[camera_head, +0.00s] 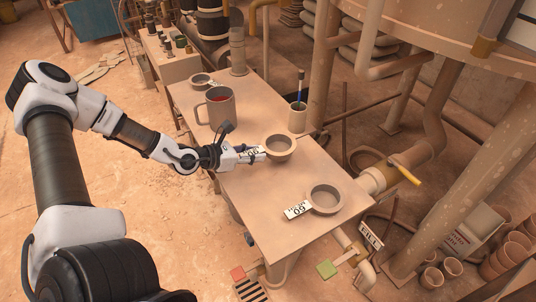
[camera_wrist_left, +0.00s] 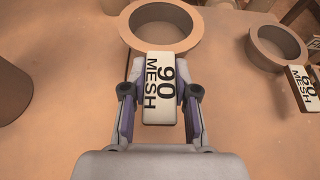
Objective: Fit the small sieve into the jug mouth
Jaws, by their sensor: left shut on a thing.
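My left gripper (camera_head: 243,153) is shut on the white handle of a round sieve (camera_head: 280,146). In the left wrist view, the handle (camera_wrist_left: 160,88) reads "90 MESH" between my two fingers (camera_wrist_left: 160,103), and the sieve's ring (camera_wrist_left: 160,26) points away from me. I cannot tell whether it touches the table. The grey jug (camera_head: 222,110) stands upright behind my gripper, with red contents in its mouth. A second sieve (camera_head: 325,198), marked 60, lies nearer the front; it also shows in the left wrist view (camera_wrist_left: 280,46). A smaller-looking round sieve (camera_head: 201,80) lies at the back left.
The table (camera_head: 262,215) is clear at the front left. A cup (camera_head: 297,118) with a blue-handled tool stands at the right edge. A clear cylinder (camera_head: 237,52) stands at the back. A pipe with a yellow lever (camera_head: 405,170) is close to the right edge.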

